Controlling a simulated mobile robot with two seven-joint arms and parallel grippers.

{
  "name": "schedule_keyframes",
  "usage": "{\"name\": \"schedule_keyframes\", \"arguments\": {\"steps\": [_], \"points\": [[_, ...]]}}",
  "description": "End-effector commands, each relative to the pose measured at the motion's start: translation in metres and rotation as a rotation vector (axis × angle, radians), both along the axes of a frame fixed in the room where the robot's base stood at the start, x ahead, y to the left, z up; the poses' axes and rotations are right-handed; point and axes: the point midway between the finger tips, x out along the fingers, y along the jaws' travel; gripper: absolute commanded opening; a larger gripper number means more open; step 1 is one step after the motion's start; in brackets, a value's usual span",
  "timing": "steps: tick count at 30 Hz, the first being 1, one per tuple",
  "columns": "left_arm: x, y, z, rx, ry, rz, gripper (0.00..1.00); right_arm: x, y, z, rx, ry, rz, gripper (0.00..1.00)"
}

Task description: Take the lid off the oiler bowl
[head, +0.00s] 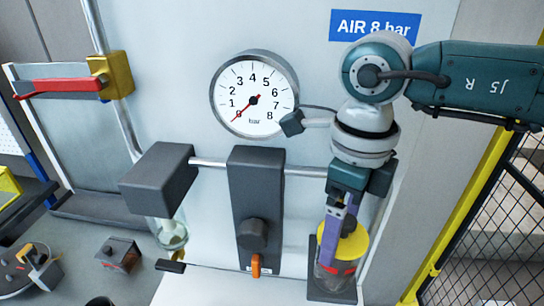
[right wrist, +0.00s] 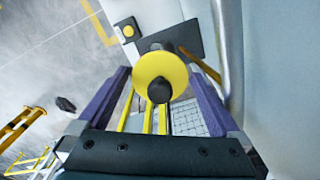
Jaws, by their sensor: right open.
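The oiler bowl (head: 334,276) is a clear cup with a red band, low at the right of the panel in the head view. Its round yellow lid (head: 354,243) is on top; in the right wrist view the lid (right wrist: 150,68) shows face-on, with a dark round knob (right wrist: 159,90) in front of it. My right gripper (head: 338,226) reaches down from above, close over the lid. It is open, with its purple fingers on either side of the knob and nothing gripped. Contact with the lid cannot be told. My left gripper is not in view.
A pressure gauge (head: 254,94) reads near zero beside my right arm. A dark regulator block (head: 256,200) and a filter block (head: 158,180) sit left along the pipe. A red-handled valve (head: 66,87) is far left. A yellow-framed mesh fence (head: 480,220) stands at right.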

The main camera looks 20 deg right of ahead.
Motion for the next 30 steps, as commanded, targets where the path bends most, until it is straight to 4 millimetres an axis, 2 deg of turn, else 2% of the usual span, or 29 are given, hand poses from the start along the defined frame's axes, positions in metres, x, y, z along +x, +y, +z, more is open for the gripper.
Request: {"name": "schedule_keyframes", "arguments": {"steps": [6, 23, 30], "points": [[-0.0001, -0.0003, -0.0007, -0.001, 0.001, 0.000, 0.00, 0.0001, 0.0000, -0.0008, 0.001, -0.001, 0.000, 0.98], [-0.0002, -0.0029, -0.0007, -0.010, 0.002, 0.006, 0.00, 0.0004, 0.0000, -0.0002, 0.001, -0.001, -0.001, 0.35], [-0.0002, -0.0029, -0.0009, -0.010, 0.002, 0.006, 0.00, 0.0005, 0.0000, 0.0002, 0.001, -0.001, -0.001, 0.33]]}}
